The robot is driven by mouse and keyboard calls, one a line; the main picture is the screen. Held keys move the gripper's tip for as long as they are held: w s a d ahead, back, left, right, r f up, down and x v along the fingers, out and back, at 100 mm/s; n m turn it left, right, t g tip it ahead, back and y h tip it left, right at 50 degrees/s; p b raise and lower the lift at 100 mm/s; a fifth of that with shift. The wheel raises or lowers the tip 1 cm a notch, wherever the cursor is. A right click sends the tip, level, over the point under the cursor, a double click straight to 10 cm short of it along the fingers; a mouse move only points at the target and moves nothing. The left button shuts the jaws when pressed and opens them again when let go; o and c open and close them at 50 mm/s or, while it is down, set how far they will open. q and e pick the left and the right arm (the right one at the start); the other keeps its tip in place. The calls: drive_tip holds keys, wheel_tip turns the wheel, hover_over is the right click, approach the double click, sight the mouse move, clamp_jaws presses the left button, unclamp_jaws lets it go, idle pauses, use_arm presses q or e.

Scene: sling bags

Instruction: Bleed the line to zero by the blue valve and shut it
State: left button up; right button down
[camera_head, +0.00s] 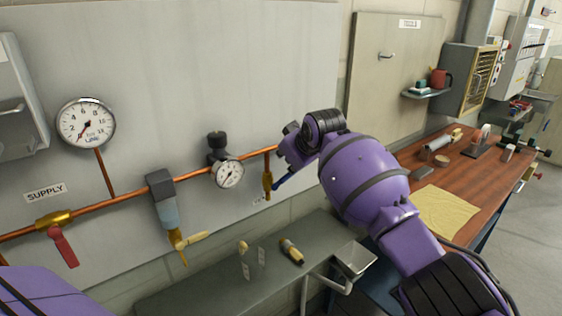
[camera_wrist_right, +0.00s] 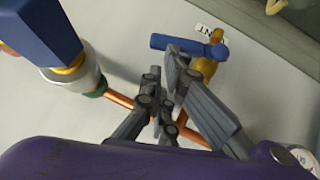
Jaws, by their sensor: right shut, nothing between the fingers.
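The blue valve has a brass body (camera_head: 267,182) on a short copper branch below the pipe, and a blue lever (camera_head: 285,178) slanting up to the right. In the wrist view the lever (camera_wrist_right: 172,43) lies across the branch, left of the brass body (camera_wrist_right: 205,67). My right gripper (camera_wrist_right: 172,88) is shut and empty, its tips close to the lever; contact cannot be told. In the head view the right gripper (camera_head: 289,152) is partly behind its own wrist. The large gauge's (camera_head: 87,122) needle points lower left, near zero. The small gauge's (camera_head: 228,174) needle is too small to read. My left gripper is out of view.
A supply valve with a red lever (camera_head: 63,246), a filter with a yellow lever (camera_head: 190,239) and a black knob (camera_head: 217,140) sit along the line. A blue block (camera_wrist_right: 40,35) shows in the wrist view. A grey shelf (camera_head: 200,295) stands below; a wooden bench (camera_head: 470,180) is right.

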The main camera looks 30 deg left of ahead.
drive_tip(key=shift+w+f, duration=0.3)
drive_tip(key=shift+f, duration=0.1)
drive_tip(key=shift+w+d+f, duration=0.25)
drive_tip(key=shift+w+f, duration=0.25)
drive_tip(key=shift+w, duration=0.05)
drive_tip(key=shift+d+f, duration=0.1)
